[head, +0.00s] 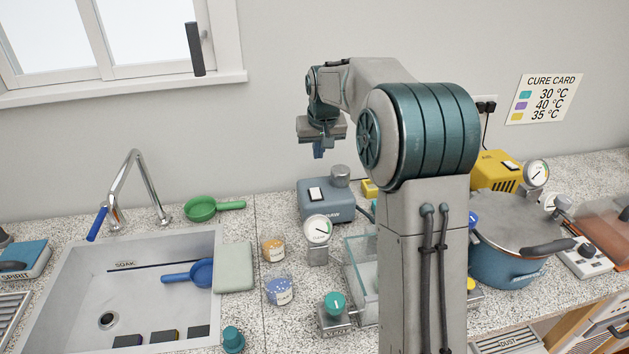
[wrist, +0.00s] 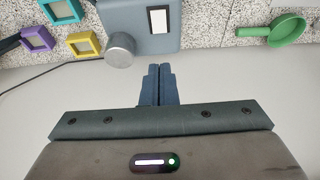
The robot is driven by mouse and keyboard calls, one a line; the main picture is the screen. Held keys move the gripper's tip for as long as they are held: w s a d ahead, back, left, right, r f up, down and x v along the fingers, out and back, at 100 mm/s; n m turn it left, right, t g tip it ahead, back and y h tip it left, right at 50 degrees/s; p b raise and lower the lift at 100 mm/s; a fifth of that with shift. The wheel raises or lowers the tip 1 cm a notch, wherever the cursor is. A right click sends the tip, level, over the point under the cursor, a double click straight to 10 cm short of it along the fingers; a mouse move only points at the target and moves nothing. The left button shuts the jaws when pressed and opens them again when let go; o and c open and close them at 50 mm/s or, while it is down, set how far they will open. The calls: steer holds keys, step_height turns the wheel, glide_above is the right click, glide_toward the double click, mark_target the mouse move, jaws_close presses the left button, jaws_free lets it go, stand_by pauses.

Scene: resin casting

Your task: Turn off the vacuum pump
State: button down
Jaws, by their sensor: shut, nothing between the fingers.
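The vacuum pump is a blue-grey box (head: 336,207) on the counter against the back wall, with a white rocker switch (head: 316,194) on its top and a grey cylinder (head: 340,175) beside the switch. A round dial gauge (head: 318,230) stands in front of it. My gripper (head: 319,153) is shut and empty, above the pump with its fingers pointing down. In the wrist view the shut fingertips (wrist: 160,70) are apart from the pump (wrist: 185,35), and the white switch (wrist: 158,20) shows beyond them. I cannot tell which way the switch is set.
A yellow device (head: 495,170) and a blue pot (head: 505,265) stand at the right. A glass tank (head: 362,280) is partly hidden by my arm. A sink (head: 75,290) and green strainer (head: 200,208) lie left. The space above the pump is clear.

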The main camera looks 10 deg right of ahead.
steer(key=p, duration=0.3)
glide_toward(316, 194)
steer(key=w+f, duration=0.4)
steer(key=f, duration=0.1)
steer(key=shift+f, duration=0.55)
steer(key=shift+f, duration=0.1)
steer(key=shift+w+f, duration=0.1)
steer(key=shift+f, duration=0.1)
steer(key=shift+r, duration=0.1)
steer(key=shift+b, duration=0.35)
steer(key=shift+s+b, duration=0.4)
steer(key=shift+s, duration=0.45)
